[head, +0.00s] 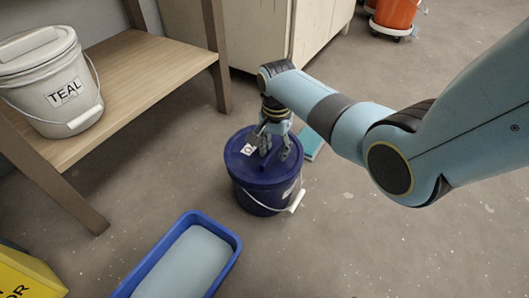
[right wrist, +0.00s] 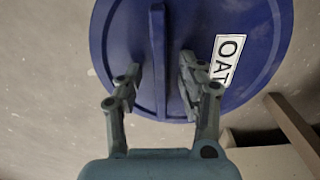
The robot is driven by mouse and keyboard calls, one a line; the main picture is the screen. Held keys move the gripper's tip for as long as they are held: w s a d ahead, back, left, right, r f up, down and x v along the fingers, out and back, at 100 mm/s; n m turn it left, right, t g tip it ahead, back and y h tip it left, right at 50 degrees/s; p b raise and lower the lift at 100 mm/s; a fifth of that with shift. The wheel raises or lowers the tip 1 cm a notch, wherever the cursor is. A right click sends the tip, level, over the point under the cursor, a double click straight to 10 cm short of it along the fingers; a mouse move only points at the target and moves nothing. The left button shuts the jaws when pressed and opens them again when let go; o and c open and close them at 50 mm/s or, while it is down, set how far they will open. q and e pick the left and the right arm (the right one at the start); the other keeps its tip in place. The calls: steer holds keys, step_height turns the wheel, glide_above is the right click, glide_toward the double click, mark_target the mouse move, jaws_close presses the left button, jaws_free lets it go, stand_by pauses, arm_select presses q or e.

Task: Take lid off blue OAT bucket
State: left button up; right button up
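The blue OAT bucket (head: 262,197) stands upright on the floor with its blue lid (head: 237,163) on top. In the right wrist view the round lid (right wrist: 120,40) carries a white OAT label (right wrist: 228,58) and a straight raised grip bar (right wrist: 158,35). My right gripper (head: 275,150) is over the lid, pointing down. In the wrist view its fingers (right wrist: 160,72) are apart, one on each side of the bar, with a visible gap to it on both sides. My left gripper is not in view.
A blue tray (head: 233,243) lies on the floor front left of the bucket. A teal thing (head: 311,143) lies behind the bucket. A yellow sign (head: 25,275) is at lower left. Floor at right is clear.

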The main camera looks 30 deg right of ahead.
jaws_close()
steer(key=shift+r, duration=0.1)
stand_by(0.5)
